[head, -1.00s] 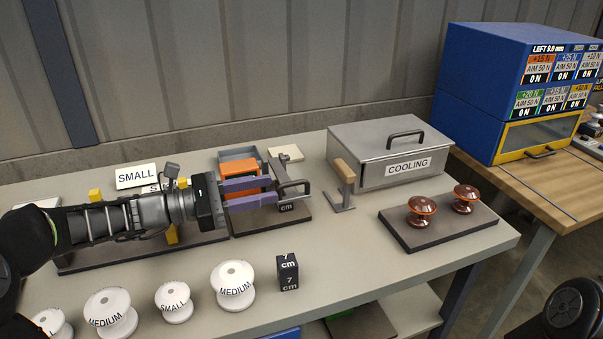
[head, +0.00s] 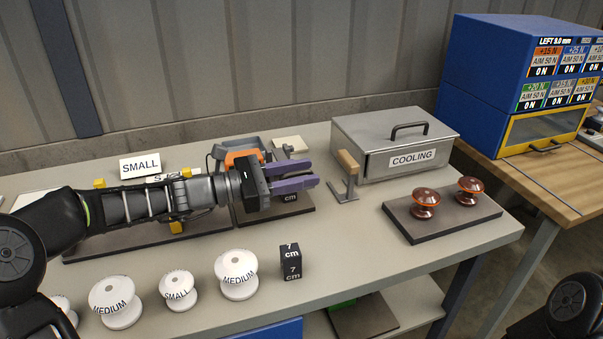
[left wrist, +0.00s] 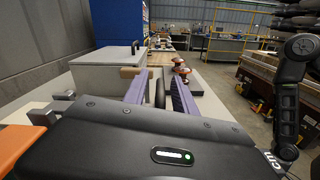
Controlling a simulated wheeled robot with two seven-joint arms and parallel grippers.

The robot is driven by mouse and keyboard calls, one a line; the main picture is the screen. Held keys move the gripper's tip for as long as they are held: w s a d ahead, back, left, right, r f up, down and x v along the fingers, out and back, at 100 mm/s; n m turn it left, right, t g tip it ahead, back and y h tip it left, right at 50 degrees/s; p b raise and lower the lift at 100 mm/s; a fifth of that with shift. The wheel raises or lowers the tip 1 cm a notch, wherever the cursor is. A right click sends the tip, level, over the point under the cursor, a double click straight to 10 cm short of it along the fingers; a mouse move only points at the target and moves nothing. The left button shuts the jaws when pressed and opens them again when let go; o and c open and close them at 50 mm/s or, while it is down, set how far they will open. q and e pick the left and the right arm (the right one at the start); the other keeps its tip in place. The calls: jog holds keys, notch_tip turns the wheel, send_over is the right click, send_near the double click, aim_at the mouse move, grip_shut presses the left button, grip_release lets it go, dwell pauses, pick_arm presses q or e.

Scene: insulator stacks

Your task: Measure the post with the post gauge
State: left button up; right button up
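My left gripper (head: 314,175) reaches right over a dark base plate (head: 247,214) with a "cm" label. Its purple fingers are parted. In the left wrist view, a dark upright piece (left wrist: 160,92) stands between the fingers (left wrist: 158,100), with gaps visible beside it. An orange-bodied device (head: 243,158) with grey metal parts sits just behind the gripper; it may be the post gauge. My gripper hides part of it. A black block (head: 290,262) marked "7 cm" stands apart at the table's front. I cannot tell which thing is the post. My right gripper is out of view.
Several white insulators (head: 236,273) line the front edge. A wooden-handled tool (head: 346,176) stands right of my gripper, before the steel COOLING box (head: 390,140). Two brown insulators (head: 425,202) sit on a dark board (head: 443,224). A blue cabinet (head: 480,110) stands at right.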

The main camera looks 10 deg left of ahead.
pick_arm(q)
jog(key=shift+c, duration=0.2)
grip_shut()
jog(key=shift+r, duration=0.1)
dwell(1.2)
